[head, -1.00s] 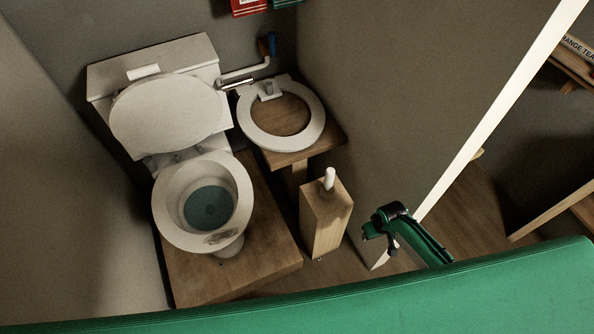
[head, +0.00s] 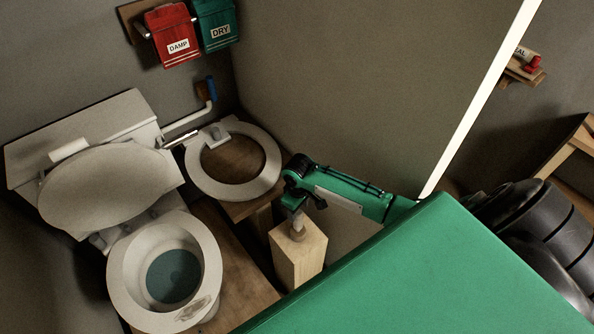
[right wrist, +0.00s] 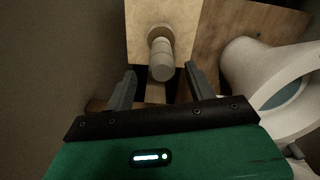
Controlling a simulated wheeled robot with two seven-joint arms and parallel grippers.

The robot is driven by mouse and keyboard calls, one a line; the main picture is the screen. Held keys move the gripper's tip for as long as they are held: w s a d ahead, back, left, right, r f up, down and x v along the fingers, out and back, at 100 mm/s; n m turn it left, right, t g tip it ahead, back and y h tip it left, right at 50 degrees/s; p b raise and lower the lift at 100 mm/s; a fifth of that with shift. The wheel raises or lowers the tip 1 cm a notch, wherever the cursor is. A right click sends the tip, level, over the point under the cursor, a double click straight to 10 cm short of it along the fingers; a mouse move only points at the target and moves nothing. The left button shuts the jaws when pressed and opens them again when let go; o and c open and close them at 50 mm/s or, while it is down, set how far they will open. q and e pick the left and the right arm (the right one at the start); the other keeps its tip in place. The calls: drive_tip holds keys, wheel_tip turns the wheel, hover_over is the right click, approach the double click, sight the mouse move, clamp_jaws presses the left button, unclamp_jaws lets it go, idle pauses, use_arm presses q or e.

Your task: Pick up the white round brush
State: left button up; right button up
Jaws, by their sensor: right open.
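The white round brush (head: 298,229) stands upright in a wooden box holder (head: 300,263) on the floor, with only its handle showing. Its lower part is hidden inside the holder. In the right wrist view the pale handle (right wrist: 161,62) rises from the top of the holder (right wrist: 185,25) toward the camera. My right gripper (head: 298,207) is just above the handle. In the right wrist view its open fingers (right wrist: 161,80) stand on either side of the handle's end, with gaps visible. My left gripper is not in view.
A toilet (head: 160,232) stands on a wooden platform left of the holder. A loose-looking white seat (head: 262,180) lies on a wooden stand behind it. A grey wall (head: 350,90) runs close behind my right arm. Red (head: 172,35) and green (head: 216,25) boxes hang at the back.

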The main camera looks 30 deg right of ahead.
sight(298, 218)
drive_tip(key=shift+a+f+p, duration=0.15)
drive_tip(key=shift+f+p, duration=0.15)
drive_tip(key=shift+f, duration=2.7)
drive_tip(key=shift+c, duration=0.2)
drive_tip(key=c, duration=1)
